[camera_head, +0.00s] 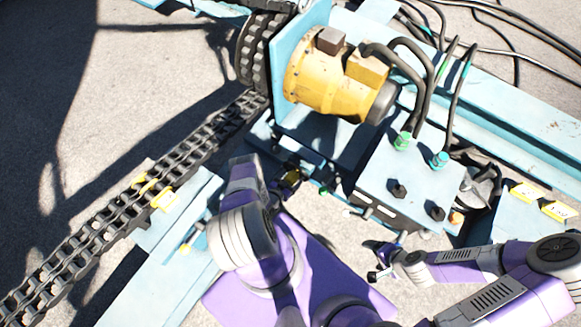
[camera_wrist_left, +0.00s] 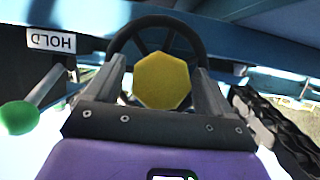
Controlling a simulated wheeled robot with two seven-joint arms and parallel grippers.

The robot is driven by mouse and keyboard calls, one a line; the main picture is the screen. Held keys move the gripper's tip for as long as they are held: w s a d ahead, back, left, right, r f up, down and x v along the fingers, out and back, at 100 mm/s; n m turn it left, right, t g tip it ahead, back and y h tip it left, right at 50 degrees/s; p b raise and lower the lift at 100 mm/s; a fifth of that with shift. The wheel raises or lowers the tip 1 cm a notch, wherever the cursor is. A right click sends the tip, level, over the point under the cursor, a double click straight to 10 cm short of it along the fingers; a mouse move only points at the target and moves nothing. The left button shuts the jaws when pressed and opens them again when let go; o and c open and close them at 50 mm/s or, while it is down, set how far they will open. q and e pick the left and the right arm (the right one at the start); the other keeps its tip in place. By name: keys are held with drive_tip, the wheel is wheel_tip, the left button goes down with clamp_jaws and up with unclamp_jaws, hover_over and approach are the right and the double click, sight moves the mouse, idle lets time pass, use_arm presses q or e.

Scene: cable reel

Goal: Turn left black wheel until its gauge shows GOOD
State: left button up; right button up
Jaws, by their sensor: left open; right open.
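The black wheel (camera_wrist_left: 158,20) with spokes and a yellow faceted hub (camera_wrist_left: 162,82) is straight ahead in the left wrist view. My left gripper (camera_head: 284,181) is open, with one finger on each side of the hub; I cannot tell whether they touch it. In the head view the wheel is mostly hidden by my left gripper and the machine. A white plate reading HOLD (camera_wrist_left: 51,41) is left of the wheel; I cannot tell if it is the gauge. My right gripper (camera_head: 373,275) is open and empty, below the blue box.
A yellow motor (camera_head: 325,82) and a pale blue box (camera_head: 410,175) with hoses and black knobs sit on the machine. A heavy chain (camera_head: 130,200) runs down the left. A green ball knob (camera_wrist_left: 19,117) is left of my left gripper.

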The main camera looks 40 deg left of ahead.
use_arm(q)
drive_tip(key=a+p+v, duration=0.1)
drive_tip(key=p+v, duration=0.1)
drive_tip(key=v, duration=0.5)
drive_tip(key=shift+s+d+p, duration=0.25)
drive_tip(key=shift+d+p, duration=0.1)
drive_tip(key=shift+d, duration=0.15)
idle(0.7)
